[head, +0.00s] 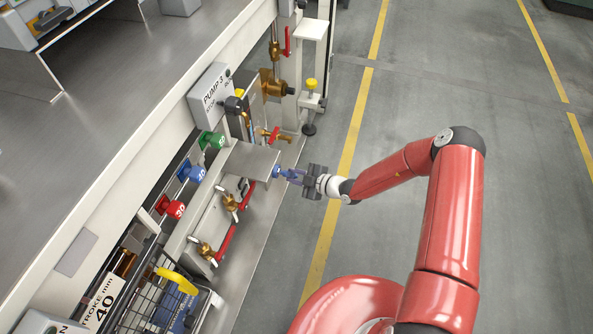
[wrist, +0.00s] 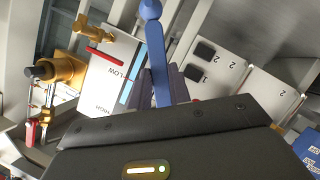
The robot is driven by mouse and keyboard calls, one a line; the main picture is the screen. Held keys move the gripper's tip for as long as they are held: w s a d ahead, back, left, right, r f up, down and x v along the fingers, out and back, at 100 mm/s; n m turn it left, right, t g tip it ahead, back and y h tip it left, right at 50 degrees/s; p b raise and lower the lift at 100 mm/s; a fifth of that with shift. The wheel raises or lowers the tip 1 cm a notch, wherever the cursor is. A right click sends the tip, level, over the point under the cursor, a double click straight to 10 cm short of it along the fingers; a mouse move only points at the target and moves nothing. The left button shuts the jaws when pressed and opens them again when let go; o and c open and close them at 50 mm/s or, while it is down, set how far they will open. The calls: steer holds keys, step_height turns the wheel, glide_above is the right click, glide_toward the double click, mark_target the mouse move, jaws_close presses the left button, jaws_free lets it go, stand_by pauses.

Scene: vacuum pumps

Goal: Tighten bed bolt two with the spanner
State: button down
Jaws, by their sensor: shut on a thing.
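My gripper (head: 303,179) is shut on the blue spanner (head: 284,173), beside the right edge of a grey metal plate below the pump 3 sign. In the wrist view the spanner (wrist: 157,55) stands up out of the dark fingers (wrist: 166,88), with its rounded end near the top edge. In the head view its far end is close to the plate's edge; I cannot tell whether they touch. I cannot make out bed bolt two or its number in either view.
The pump 3 sign (head: 214,92) and brass valves with red levers (head: 226,243) crowd the bench side. Green, blue and red numbered knobs (head: 172,206) line it. A wire basket (head: 152,297) stands at lower left. Open grey floor (head: 400,75) lies to the right.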

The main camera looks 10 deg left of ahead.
steer(key=shift+s+a, duration=0.3)
steer(key=shift+s, duration=0.1)
steer(key=shift+s+a+f+m+g, duration=0.1)
steer(key=shift+s+f+m+g, duration=0.15)
steer(key=shift+s, duration=0.15)
steer(key=shift+s+f+m+g, duration=0.1)
steer(key=shift+s+m+g, duration=0.15)
steer(key=shift+s, duration=0.1)
steer(key=shift+s+p, duration=0.1)
steer(key=shift+p, duration=0.2)
steer(key=shift+w+r+n+t+p, duration=0.45)
steer(key=shift+w+r+n, duration=0.15)
steer(key=shift+w, duration=0.25)
steer(key=shift+w+r+n+t+p, duration=0.4)
steer(key=shift+w+n, duration=0.2)
steer(key=shift+w, duration=0.25)
stand_by(2.3)
steer(key=shift+s+d+f+m+g, duration=0.2)
steer(key=shift+s+f+m+g, duration=0.15)
steer(key=shift+s+f+m, duration=0.25)
steer(key=shift+r, duration=0.1)
steer(key=shift+d, duration=0.2)
stand_by(0.6)
